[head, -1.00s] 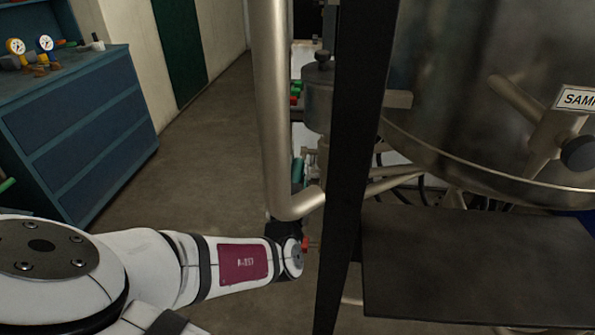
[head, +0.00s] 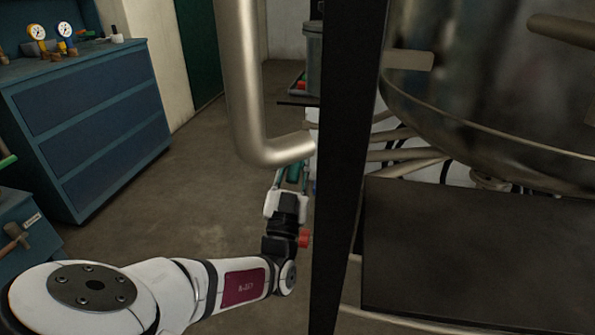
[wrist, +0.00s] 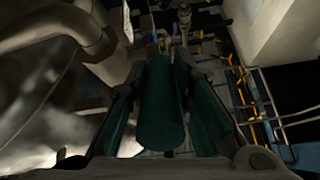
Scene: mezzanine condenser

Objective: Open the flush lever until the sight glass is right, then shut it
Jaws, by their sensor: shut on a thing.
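My gripper (head: 291,182) is beneath the bend of the thick metal pipe, beside the black post, in the head view. In the wrist view my gripper (wrist: 158,75) has its two fingers closed on either side of a dark green cylindrical grip (wrist: 160,112), which looks like the handle of the flush lever. The grip runs away from the camera between the fingers. The lever's pivot and valve are not clear, so its angle cannot be told. I cannot make out the sight glass in either view.
The pipe (head: 243,80) hangs just above my gripper. The black post (head: 345,170) stands close to its right. Right of it are a steel vessel (head: 480,80) and a dark flat plate (head: 455,245). A blue drawer cabinet (head: 90,125) stands left; floor between is clear.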

